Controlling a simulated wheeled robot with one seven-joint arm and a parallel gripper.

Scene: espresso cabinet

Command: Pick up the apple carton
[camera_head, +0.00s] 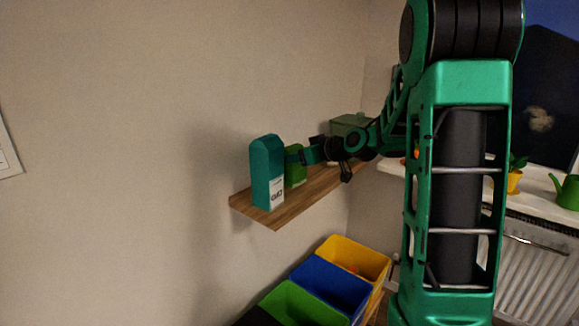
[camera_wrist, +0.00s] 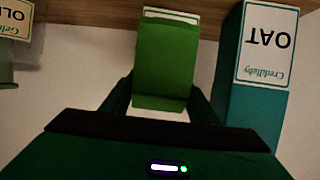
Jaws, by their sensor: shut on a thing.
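A green carton (camera_head: 296,168), which looks like the apple carton, is at the wall shelf (camera_head: 318,190), just behind and right of a teal carton (camera_head: 266,172). My gripper (camera_head: 308,155) reaches in from the right and is shut on the green carton. In the wrist view the green carton (camera_wrist: 165,62) sits between my two fingers (camera_wrist: 160,96); its label is mostly out of sight. I cannot tell whether its base touches the shelf. The teal carton (camera_wrist: 252,105) stands close to the right finger in the wrist view, its label reading OAT.
A labelled container (camera_wrist: 14,45) is at the left of the wrist view. A green box (camera_head: 348,124) sits at the shelf's far end. Yellow (camera_head: 357,258), blue (camera_head: 330,285) and green (camera_head: 295,303) bins stand below. A watering can (camera_head: 567,191) is on the windowsill at right.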

